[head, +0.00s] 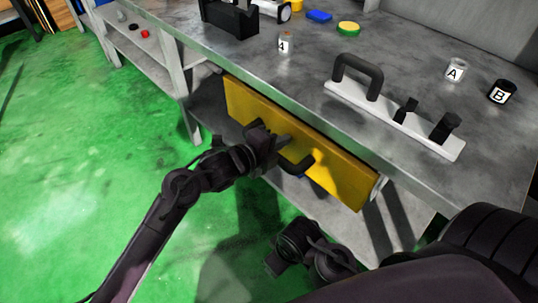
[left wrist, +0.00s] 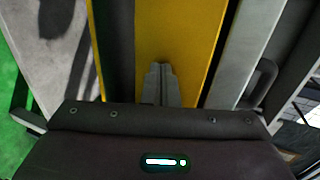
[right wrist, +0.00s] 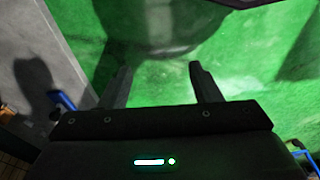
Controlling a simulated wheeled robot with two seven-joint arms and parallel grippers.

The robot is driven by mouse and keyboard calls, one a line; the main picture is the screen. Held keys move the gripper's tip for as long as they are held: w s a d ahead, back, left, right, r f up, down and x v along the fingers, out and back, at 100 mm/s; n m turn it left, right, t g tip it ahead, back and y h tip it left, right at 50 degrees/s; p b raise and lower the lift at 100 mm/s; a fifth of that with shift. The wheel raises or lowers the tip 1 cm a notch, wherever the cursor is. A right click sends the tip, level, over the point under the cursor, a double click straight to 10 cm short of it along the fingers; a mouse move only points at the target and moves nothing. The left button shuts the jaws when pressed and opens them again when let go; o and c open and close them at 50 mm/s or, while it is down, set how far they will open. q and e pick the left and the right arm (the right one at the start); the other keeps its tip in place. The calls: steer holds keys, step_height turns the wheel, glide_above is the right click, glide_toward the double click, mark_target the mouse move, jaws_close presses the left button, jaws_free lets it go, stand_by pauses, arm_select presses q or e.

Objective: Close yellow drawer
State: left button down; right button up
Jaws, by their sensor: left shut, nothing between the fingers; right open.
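The yellow drawer (head: 340,178) is under the metal workbench; its front stands out somewhat from below the bench edge, with a light side part showing at its right end. Its dark handle (head: 297,166) is on the front. My left gripper (head: 283,142) is shut and empty, in front of the drawer face beside the handle. In the left wrist view the shut fingers (left wrist: 160,68) overlap the yellow front (left wrist: 178,30); I cannot tell whether they touch it. My right gripper (head: 273,264) is low in front of the bench, and its fingers (right wrist: 162,75) are open and empty over green floor.
On the bench top (head: 300,75) are a white bar with a black handle (head: 395,120), can A (head: 456,69), can B (head: 501,92), another labelled can (head: 285,43) and a yellow-green disc (head: 348,28). A grey shelf unit (head: 150,60) stands left. Green floor (head: 75,180) is open at left.

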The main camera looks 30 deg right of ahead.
mark_target(291, 134)
arm_select(q)
steer(key=d, duration=0.1)
steer(key=d+b, duration=0.1)
steer(key=d, duration=0.1)
steer(key=shift+w+r, duration=0.15)
steer(key=shift+w, duration=0.25)
arm_select(e)
steer(key=shift+w+a+f+t+y, duration=0.2)
steer(key=shift+a+t, duration=0.1)
steer(key=shift+a, duration=0.2)
steer(key=shift+w+a+f+t+y, duration=0.1)
steer(key=shift+w+a+t, duration=0.15)
steer(key=shift+a, duration=0.2)
arm_select(q)
steer(key=shift+r, duration=0.1)
